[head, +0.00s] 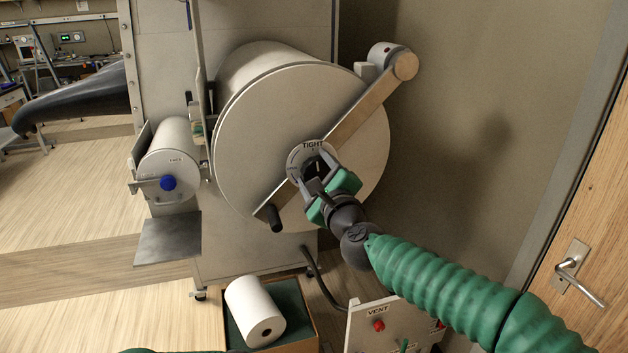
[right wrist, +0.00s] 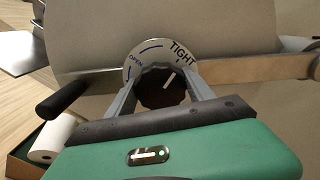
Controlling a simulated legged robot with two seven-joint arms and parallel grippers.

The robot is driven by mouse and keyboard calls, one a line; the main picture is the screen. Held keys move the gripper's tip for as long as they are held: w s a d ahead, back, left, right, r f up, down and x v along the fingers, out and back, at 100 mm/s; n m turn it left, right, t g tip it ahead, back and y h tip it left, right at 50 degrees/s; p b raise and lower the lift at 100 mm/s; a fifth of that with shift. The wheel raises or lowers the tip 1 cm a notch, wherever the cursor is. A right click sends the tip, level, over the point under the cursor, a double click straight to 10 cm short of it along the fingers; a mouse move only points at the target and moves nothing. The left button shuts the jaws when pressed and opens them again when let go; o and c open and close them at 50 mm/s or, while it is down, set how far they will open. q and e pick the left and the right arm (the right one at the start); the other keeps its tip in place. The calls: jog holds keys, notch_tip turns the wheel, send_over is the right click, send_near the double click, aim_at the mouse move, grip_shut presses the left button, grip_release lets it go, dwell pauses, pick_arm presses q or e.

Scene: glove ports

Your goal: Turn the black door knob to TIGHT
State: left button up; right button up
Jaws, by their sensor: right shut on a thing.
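The black door knob (right wrist: 160,88) sits at the centre of the large round door (head: 240,135). A dial plate (right wrist: 133,73) behind it reads OPEN and TIGHT. In the right wrist view the knob's white pointer line points up and right, roughly toward the tick under TIGHT; the exact match is hard to judge. My right gripper (head: 322,180) is shut on the knob, one finger on each side; in the right wrist view (right wrist: 162,100) the fingers hide the knob's lower sides. My left gripper is not in view.
A bar (head: 358,122) with a black handle (head: 274,218) crosses the door diagonally behind my gripper. A smaller cylinder with a blue knob (head: 167,183) is at left. Below are a white roll (head: 252,308) in a box and a VENT panel (head: 365,330). A wooden door (head: 600,220) stands right.

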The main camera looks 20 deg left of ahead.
jog(key=shift+w+d+f+m+b, duration=0.1)
jog(key=shift+f+m+b, duration=0.3)
jog(key=shift+m, duration=0.3)
jog(key=shift+f, duration=0.1)
jog(key=o, duration=1.1)
jog(key=shift+o, duration=1.2)
jog(key=shift+w, duration=0.1)
jog(key=shift+r, duration=0.25)
